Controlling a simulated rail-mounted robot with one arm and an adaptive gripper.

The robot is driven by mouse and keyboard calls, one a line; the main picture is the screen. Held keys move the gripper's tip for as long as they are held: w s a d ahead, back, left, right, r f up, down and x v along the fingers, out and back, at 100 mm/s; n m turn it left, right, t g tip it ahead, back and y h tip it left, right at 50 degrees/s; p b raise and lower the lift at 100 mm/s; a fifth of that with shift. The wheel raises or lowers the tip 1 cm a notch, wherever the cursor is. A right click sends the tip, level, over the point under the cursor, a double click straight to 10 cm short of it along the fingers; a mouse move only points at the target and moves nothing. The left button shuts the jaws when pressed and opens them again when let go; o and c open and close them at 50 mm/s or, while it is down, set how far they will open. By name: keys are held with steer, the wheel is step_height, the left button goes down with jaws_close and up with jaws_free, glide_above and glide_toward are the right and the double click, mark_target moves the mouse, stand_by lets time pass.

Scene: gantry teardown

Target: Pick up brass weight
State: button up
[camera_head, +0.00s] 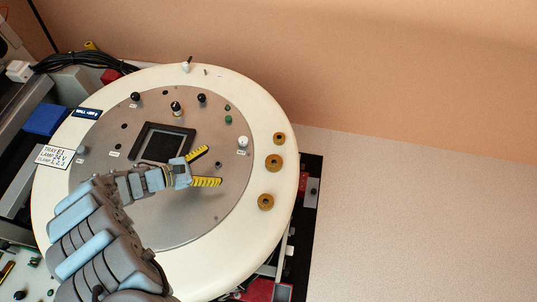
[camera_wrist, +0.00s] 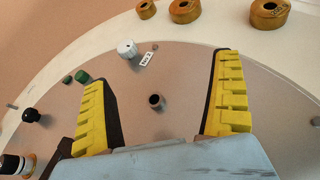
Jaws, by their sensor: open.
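Three brass weights, round with a centre hole, sit along the right part of the white rim. In the head view they are the upper weight (camera_head: 278,137), the middle weight (camera_head: 274,162) and the lower weight (camera_head: 265,202). In the wrist view they line the top edge: a left one (camera_wrist: 147,8), a middle one (camera_wrist: 185,10) and a larger-looking right one (camera_wrist: 269,13). My gripper (camera_head: 203,168) is open and empty, its yellow ribbed fingers over the grey plate, left of the weights. In the wrist view the fingers (camera_wrist: 163,75) are spread wide, apart from all weights.
The grey plate (camera_head: 190,225) carries a white knob (camera_head: 243,141), green knobs (camera_head: 229,120), black knobs (camera_head: 202,98) and a dark square frame (camera_head: 165,145). A small hollow peg (camera_wrist: 156,101) lies between my fingers in the wrist view. The rim (camera_head: 272,105) around the weights is clear.

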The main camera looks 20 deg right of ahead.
steer(key=g, duration=0.2)
glide_toward(276, 161)
steer(key=p+x, duration=0.2)
steer(key=x, duration=0.1)
steer(key=shift+s+f+p, duration=0.1)
steer(key=shift+s+p, duration=0.25)
steer(key=shift+p+x, duration=0.45)
steer(key=shift+x, duration=2.9)
steer(key=shift+w, duration=0.25)
steer(key=c, duration=1.3)
steer(key=shift+c, duration=0.2)
steer(key=shift+r, duration=0.25)
